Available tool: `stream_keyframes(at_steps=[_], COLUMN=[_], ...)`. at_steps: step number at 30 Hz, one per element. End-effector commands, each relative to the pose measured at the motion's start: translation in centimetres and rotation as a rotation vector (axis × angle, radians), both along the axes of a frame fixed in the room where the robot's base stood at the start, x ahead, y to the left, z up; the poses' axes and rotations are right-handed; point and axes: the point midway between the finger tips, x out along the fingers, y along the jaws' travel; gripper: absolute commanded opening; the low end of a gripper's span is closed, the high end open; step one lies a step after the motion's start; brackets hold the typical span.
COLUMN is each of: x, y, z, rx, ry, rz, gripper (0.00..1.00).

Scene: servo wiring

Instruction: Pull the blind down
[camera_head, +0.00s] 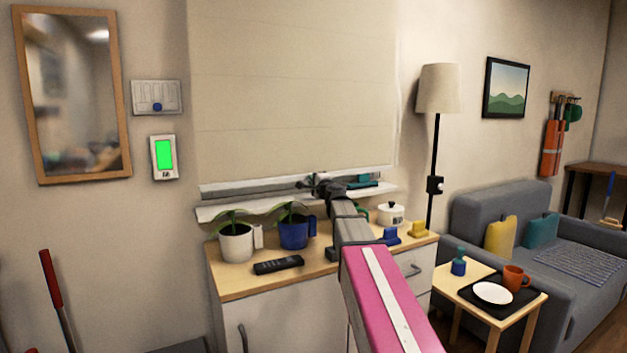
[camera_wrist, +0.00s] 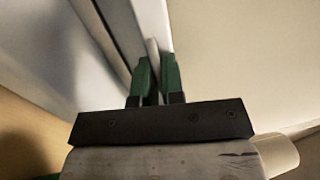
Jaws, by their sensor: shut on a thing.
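The cream blind (camera_head: 290,95) hangs over most of the window, its lower edge near the window sill (camera_head: 225,212). A narrow strip of the window shows below it. My gripper (camera_head: 322,186) is at the middle of the blind's lower edge, and my arm hides part of that edge. In the wrist view, the green fingers of my gripper (camera_wrist: 160,78) are shut on a thin pale part of the blind (camera_wrist: 153,52). The exact shape of the held part is hard to tell.
Below the sill, a cabinet (camera_head: 232,284) carries a white pot (camera_head: 236,243), a blue pot (camera_head: 293,232), a black remote (camera_head: 278,265) and small items. A floor lamp (camera_head: 439,90), a side table (camera_head: 461,291) and a grey sofa (camera_head: 475,211) stand to the right.

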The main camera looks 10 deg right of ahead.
Motion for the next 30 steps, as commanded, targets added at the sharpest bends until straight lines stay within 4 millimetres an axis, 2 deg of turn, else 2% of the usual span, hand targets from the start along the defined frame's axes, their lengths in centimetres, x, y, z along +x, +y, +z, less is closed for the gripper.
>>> stream_keyframes(at_steps=[3,6,15,20,26,30], x=[-0.1,-0.1,-0.1,-1.0,-3.6,-6.2], y=[0.1,0.1,0.0,-0.2,-1.0,-1.8], z=[-0.5,-0.6,-0.4,-0.4,-0.8,-1.2], rx=[-0.002,-0.004,-0.004,-0.004,-0.003,-0.003], ry=[0.007,0.007,0.004,0.004,0.004,0.004], rz=[0.002,0.002,0.001,0.001,0.000,0.000], gripper=[0.00,0.33,0.33,0.33,0.33,0.33])
